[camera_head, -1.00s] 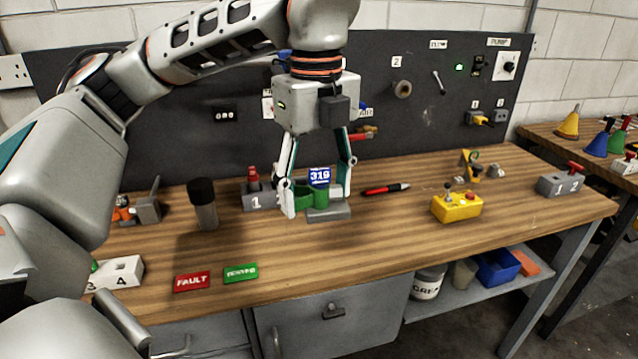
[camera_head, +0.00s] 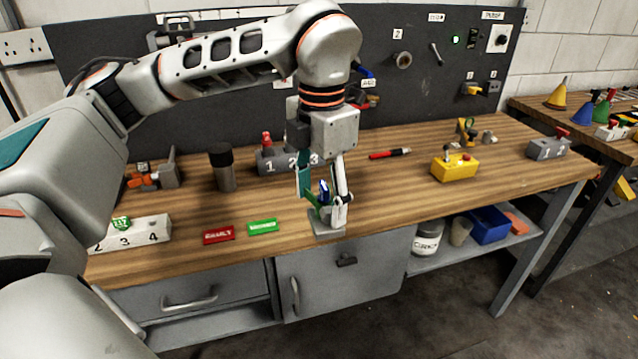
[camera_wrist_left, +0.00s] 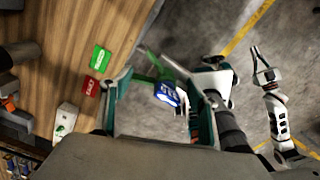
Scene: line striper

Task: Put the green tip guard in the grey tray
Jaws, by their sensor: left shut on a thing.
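My left gripper (camera_head: 325,205) is shut on a green part (camera_head: 314,199), seemingly the tip guard, with a blue number tag (camera_head: 323,190) on it. A grey block (camera_head: 328,229) shows directly below and appears to travel with it; whether it is attached is unclear. In the left wrist view the green part (camera_wrist_left: 163,66) and blue tag (camera_wrist_left: 167,94) sit between the fingers, with floor behind. My right gripper (camera_wrist_left: 262,68) shows small in that view, over the floor; its opening is unclear. I cannot pick out a grey tray with certainty.
Red (camera_head: 218,235) and green (camera_head: 262,227) labels lie left of the gripper. A white numbered block (camera_head: 135,233) is further left. A dark cylinder (camera_head: 223,168), a grey numbered block (camera_head: 271,160) and a yellow control box (camera_head: 455,168) stand on the bench.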

